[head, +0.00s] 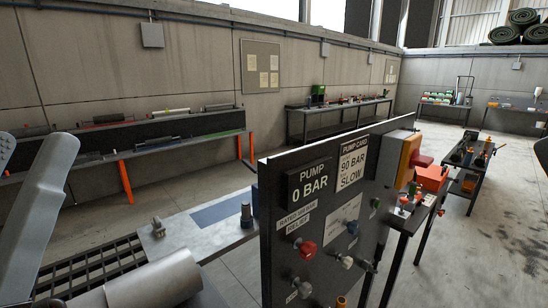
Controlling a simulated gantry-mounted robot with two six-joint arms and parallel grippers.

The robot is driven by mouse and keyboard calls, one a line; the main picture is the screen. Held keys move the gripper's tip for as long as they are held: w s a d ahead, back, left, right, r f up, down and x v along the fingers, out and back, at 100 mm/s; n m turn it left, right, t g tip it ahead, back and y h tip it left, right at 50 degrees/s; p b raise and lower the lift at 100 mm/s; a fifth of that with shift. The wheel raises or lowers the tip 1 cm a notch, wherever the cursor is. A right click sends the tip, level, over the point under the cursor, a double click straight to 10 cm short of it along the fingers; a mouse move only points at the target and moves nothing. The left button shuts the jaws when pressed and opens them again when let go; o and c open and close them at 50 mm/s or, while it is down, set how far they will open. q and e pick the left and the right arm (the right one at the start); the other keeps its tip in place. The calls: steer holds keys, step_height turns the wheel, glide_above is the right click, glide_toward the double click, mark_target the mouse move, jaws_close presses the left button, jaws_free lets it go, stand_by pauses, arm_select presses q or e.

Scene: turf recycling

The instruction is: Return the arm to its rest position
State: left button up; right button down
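Neither of my grippers can be made out in the head view. Smooth grey metal parts stand at the left edge, and I cannot tell whether they belong to my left arm. A dark shape cuts in at the right edge, and I cannot tell what it is. No fingertips show on either side.
A black pump panel (282,233) with knobs and signs reading "0 BAR" and "90 BAR SLOW" stands close in front. A metal bench with a grating (95,262) and a grey cylinder (140,285) lies left. Workbenches line the walls. Open concrete floor (490,240) lies right.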

step_height(320, 180, up, 33)
steer(key=p, duration=3)
steer(key=shift+f, duration=0.15)
